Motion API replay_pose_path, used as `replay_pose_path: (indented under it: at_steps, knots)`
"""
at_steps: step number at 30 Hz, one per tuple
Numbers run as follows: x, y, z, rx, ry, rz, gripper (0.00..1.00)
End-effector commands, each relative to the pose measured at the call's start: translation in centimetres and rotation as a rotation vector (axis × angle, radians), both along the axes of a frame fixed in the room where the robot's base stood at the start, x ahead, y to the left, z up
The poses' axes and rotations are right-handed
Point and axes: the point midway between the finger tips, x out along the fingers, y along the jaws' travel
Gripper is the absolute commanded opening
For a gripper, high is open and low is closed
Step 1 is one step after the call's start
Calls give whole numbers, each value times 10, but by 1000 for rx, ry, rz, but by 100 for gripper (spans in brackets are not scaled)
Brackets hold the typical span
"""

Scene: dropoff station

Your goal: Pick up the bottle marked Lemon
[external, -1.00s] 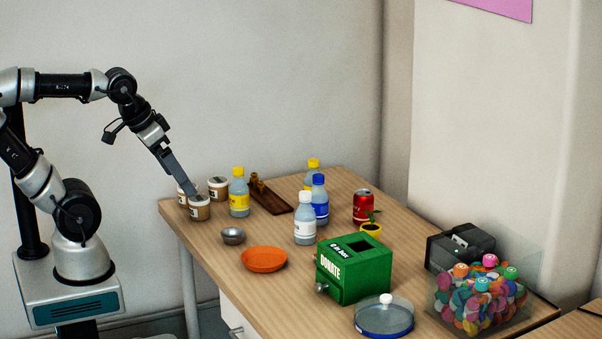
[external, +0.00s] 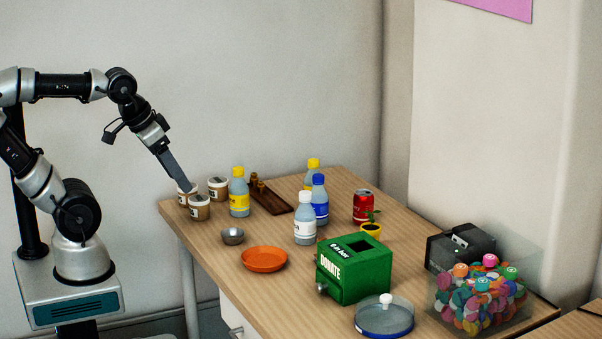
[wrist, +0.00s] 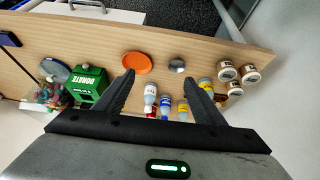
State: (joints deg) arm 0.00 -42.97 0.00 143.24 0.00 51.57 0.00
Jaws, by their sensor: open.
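No bottle's printing is legible, so I cannot tell which one is marked Lemon. A yellow-capped bottle with a yellow label (external: 239,196) stands upright near the cups; it shows in the wrist view (wrist: 206,86), by the right finger. Another yellow-capped bottle (external: 312,167) stands farther back, partly hidden behind a blue-capped bottle (external: 320,196). A white-capped bottle (external: 305,222) stands in front of these two. My gripper (wrist: 159,75) is open and empty, its fingers apart above the table. In the external view its fingers (external: 187,187) overlap the cups at the table's left end.
Several lidded cups (external: 200,208) stand at the left end. A wooden tray (external: 270,201) lies behind the yellow-labelled bottle. A metal bowl (external: 233,236), orange dish (external: 264,260), green donation box (external: 356,272), red can (external: 363,206) and small plant pot (external: 371,231) occupy the middle.

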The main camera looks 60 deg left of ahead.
Motion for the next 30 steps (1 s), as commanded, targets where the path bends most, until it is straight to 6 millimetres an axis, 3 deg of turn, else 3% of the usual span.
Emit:
replay_pose_path:
  at_steps: [8, 11, 13, 18, 21, 26, 30]
  knots:
    - [1, 0, 1, 1, 1, 0, 63]
    - [15, 3, 13, 5, 8, 6, 63]
    - [35, 7, 28, 10, 15, 12, 63]
    - [116, 27, 61, 26, 43, 31, 63]
    - [170, 44, 68, 31, 56, 42, 63]
    - [252, 79, 57, 27, 77, 59, 63]
    - [309, 112, 29, 17, 92, 76, 63]
